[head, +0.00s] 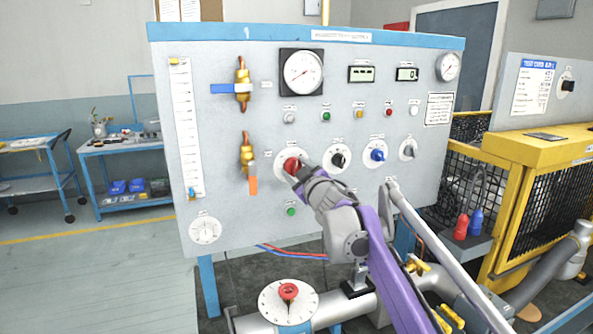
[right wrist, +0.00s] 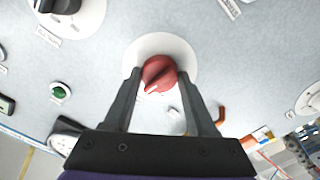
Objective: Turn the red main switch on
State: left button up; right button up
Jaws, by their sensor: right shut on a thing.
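The red main switch (head: 291,165) is a round red knob on a white disc, set in the grey control panel (head: 240,215). My right gripper (head: 300,172) is at the switch in the head view, and partly covers it. In the right wrist view the red knob (right wrist: 159,72) lies between the two dark fingers of my right gripper (right wrist: 160,82), which is shut on it. A pale pointer mark shows on the knob. Its labels are too small to read. My left gripper is not in view.
A black knob (head: 338,159), a blue knob (head: 377,155) and a grey knob (head: 408,149) sit to the right on the panel. A brass valve with an orange handle (head: 253,184) is close on the left. A red-knobbed dial (head: 289,292) and pipes stand below.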

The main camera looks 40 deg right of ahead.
jog(key=m, duration=0.3)
jog(key=shift+m, duration=2.1)
jog(key=o, duration=1.4)
jog(key=shift+c, duration=0.2)
jog(key=b+v, duration=0.1)
jog(key=v, duration=0.9)
jog(key=shift+s, duration=0.4)
jog(key=shift+a, duration=0.15)
